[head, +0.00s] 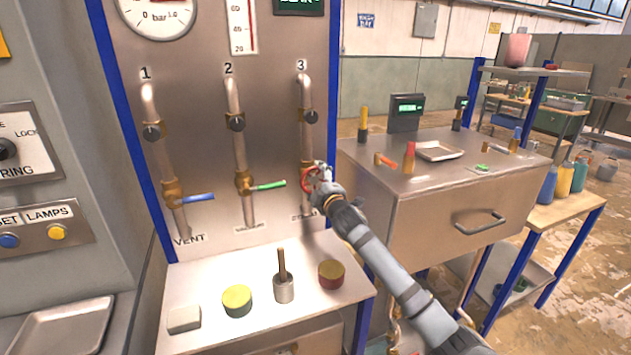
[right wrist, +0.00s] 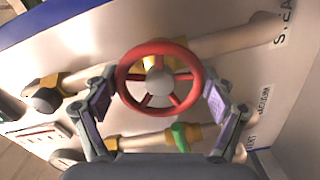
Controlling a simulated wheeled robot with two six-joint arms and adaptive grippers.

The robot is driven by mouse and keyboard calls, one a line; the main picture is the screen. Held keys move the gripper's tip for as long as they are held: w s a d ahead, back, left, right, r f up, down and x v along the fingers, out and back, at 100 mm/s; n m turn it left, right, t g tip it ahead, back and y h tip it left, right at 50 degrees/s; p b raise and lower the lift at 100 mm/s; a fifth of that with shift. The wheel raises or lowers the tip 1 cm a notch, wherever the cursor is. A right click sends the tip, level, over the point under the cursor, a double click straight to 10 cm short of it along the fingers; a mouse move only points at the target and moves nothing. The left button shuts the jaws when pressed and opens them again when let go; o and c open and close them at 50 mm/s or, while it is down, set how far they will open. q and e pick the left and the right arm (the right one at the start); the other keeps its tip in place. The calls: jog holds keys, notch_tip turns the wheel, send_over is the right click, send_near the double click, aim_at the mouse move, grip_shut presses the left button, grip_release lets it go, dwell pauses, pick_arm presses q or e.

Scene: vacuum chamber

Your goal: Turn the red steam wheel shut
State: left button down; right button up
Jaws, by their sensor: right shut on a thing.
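The red steam wheel (head: 309,182) is on pipe 3, at the right side of the steel panel. In the right wrist view the wheel (right wrist: 157,83) faces the camera, with a red rim, red spokes and a pale hub. My right gripper (head: 319,183) is at the wheel and hides part of it in the head view. In the right wrist view its two fingers (right wrist: 161,98) stand on opposite sides of the rim, shut on it. My left gripper is not in view.
Pipe 1 has a blue lever (head: 198,197) and pipe 2 a green lever (head: 268,185), close left of the wheel. A ledge (head: 205,275) below holds several small items. A steel cabinet (head: 440,215) stands to the right, near my right arm.

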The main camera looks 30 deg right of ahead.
jog(key=m+b, duration=0.1)
jog(key=m, duration=0.4)
jog(key=shift+f+m, duration=0.15)
jog(key=shift+m, duration=0.15)
jog(key=m+b, duration=0.1)
jog(key=m, duration=0.4)
jog(key=shift+a+f, duration=0.1)
jog(key=m+b, duration=0.2)
jog(key=m, duration=0.4)
jog(key=shift+a+f+b, duration=0.1)
jog(key=shift+b, duration=0.25)
jog(key=m+b, duration=0.2)
jog(key=m, duration=0.3)
jog(key=shift+a+b, duration=0.1)
jog(key=shift+b, duration=0.25)
jog(key=shift+m, duration=0.4)
jog(key=o, duration=1)
jog(key=shift+w, duration=0.1)
jog(key=shift+r, duration=0.2)
